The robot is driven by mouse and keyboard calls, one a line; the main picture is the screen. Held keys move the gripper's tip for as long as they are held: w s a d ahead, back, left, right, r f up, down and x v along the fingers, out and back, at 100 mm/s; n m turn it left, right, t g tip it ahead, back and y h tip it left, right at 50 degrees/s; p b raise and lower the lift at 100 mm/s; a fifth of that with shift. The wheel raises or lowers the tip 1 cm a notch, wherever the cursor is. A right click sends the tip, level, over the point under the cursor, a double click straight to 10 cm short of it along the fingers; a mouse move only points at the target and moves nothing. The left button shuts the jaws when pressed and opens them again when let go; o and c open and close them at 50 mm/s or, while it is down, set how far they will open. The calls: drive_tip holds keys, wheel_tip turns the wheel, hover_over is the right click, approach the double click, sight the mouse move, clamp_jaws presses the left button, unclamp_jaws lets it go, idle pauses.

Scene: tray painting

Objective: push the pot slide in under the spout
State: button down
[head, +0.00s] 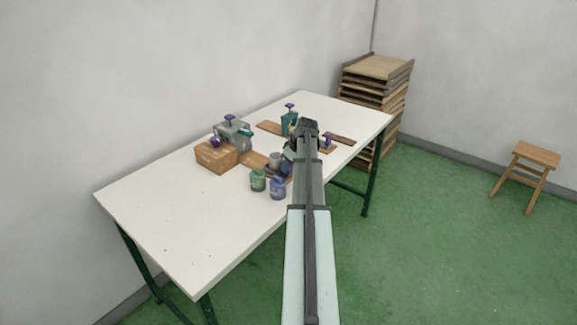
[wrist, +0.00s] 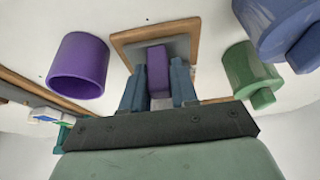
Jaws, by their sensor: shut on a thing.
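In the wrist view my gripper (wrist: 158,88) is shut on an upright purple block (wrist: 158,70), with one blue finger on each side. Behind the block is a grey plate with a wooden edge (wrist: 125,42). In the head view a wooden slide (head: 253,160) runs from a grey dispenser (head: 233,135) with a teal spout (head: 246,133). A small grey pot (head: 274,159) stands at the slide's near end, apart from the spout. My gripper is just right of the pot; its fingertips are mostly hidden by my arm.
A green jar (head: 258,181) and a blue jar (head: 278,189) stand close by the pot at the front edge. A brown box (head: 216,157) is left of the dispenser. A teal dispenser (head: 289,122) stands behind. A purple cup (wrist: 78,66) is beside my gripper. The table's left part is clear.

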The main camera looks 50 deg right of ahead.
idle(0.3)
drive_tip(key=w, duration=1.4)
drive_tip(key=shift+w, duration=0.25)
drive_tip(key=c, duration=1.2)
unclamp_jaws()
drive_tip(key=shift+w, duration=0.15)
drive_tip(key=shift+c, duration=0.2)
drive_tip(key=shift+o, duration=1.4)
drive_tip(key=shift+s, duration=0.2)
drive_tip(key=v, duration=1.3)
drive_tip(key=shift+r, duration=0.4)
